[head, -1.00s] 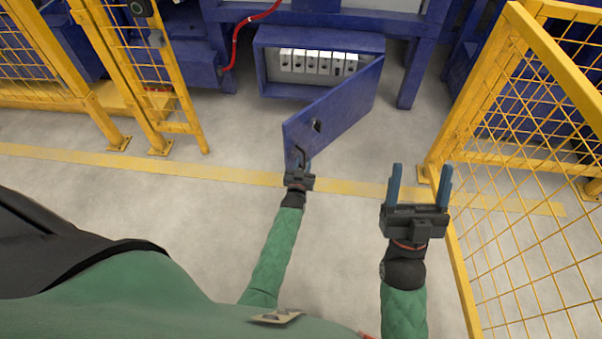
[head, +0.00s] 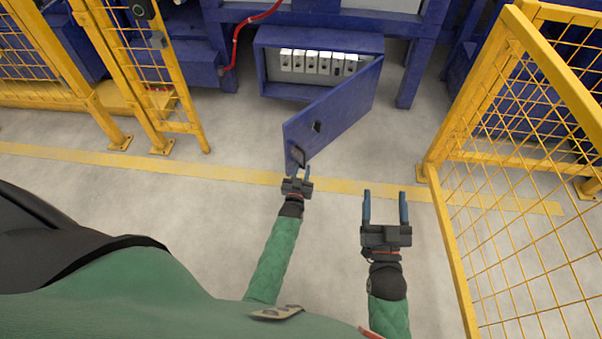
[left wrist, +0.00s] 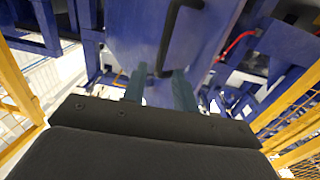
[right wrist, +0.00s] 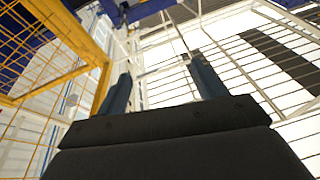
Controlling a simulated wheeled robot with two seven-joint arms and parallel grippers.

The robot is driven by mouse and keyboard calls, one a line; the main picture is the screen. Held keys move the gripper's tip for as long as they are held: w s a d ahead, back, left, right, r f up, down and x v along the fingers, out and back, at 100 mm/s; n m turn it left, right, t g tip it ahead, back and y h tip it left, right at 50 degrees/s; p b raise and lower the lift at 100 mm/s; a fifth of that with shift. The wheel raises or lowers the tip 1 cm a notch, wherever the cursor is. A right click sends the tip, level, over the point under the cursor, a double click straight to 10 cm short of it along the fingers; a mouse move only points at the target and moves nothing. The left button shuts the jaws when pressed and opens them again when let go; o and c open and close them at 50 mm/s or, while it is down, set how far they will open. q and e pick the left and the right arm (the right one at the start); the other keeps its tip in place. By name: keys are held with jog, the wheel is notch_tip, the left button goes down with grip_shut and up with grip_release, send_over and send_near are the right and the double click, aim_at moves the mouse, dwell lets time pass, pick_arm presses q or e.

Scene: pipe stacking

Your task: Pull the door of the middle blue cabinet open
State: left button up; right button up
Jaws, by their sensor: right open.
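The middle blue cabinet (head: 267,72) stands at the back, with a row of white switch units (head: 318,62) showing inside. Its blue door (head: 340,108) is swung wide open toward me, hinged on the right. The dark door handle (head: 298,156) is near the door's free edge, and it also shows in the left wrist view (left wrist: 166,40). My left gripper (head: 301,172) is open just in front of the handle's lower end, with its fingers apart; contact is not clear. My right gripper (head: 385,196) is open and empty over the floor, right of the door.
A yellow mesh fence (head: 525,180) stands close on the right of my right arm. Another yellow fence (head: 150,75) stands at the left. A red cable (head: 238,42) hangs left of the cabinet. The grey floor (head: 200,205) around my arms is clear.

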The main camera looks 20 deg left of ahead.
pick_arm(q)
jog(key=shift+s+d+p, duration=0.1)
jog(key=shift+s+p, duration=0.2)
jog(key=shift+s, duration=0.35)
pick_arm(e)
notch_tip(320, 180, down, 7)
jog(key=g, duration=0.2)
jog(key=shift+s+a+f+g+h, duration=0.2)
jog(key=shift+g+h, duration=0.1)
jog(key=shift+h, duration=0.1)
pick_arm(q)
jog(key=shift+c, duration=0.2)
pick_arm(e)
jog(key=shift+r, duration=0.1)
